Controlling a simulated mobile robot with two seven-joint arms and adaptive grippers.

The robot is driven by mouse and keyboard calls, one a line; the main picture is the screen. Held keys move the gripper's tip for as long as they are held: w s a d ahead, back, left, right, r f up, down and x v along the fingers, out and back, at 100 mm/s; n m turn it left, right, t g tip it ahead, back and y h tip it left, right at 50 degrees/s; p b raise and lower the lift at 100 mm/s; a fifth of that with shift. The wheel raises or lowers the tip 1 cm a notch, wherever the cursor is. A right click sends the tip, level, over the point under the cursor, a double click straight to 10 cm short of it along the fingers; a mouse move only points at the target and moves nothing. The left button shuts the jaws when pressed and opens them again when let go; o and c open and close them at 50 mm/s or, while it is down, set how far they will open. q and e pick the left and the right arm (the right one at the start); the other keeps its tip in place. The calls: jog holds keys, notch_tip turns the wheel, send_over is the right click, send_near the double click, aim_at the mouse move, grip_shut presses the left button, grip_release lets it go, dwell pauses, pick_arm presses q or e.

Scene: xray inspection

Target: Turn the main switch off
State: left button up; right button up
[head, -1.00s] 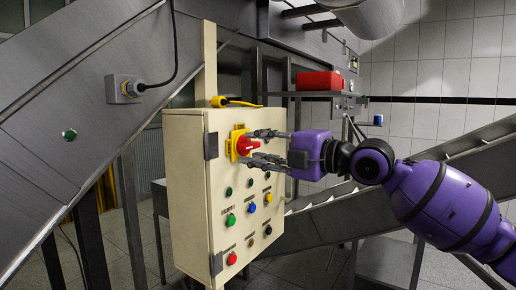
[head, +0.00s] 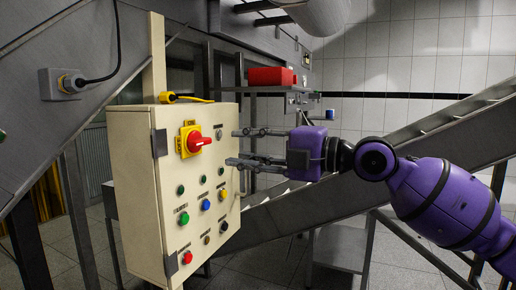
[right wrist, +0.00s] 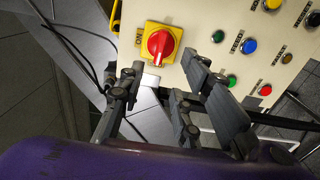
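The main switch is a red rotary knob (head: 199,142) on a yellow plate (head: 183,152) at the upper left of a cream control box's front. Its handle lies roughly horizontal, pointing right, in the head view. My right gripper (head: 237,147) is open and empty, its fingers apart just right of the knob and not touching it. In the right wrist view the red knob (right wrist: 160,46) stands beyond the open fingers (right wrist: 164,78), with "ON" lettering on the plate's left edge. My left gripper is not in view.
The control box (head: 143,200) carries several coloured buttons, including a green one (head: 183,218) and a red one (head: 186,258). A yellow cable connector (head: 170,97) lies on its top. A sloping metal conveyor (head: 400,150) runs behind my right arm. A red box (head: 270,76) sits on a shelf behind.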

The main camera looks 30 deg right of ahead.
jog(key=shift+v, duration=1.4)
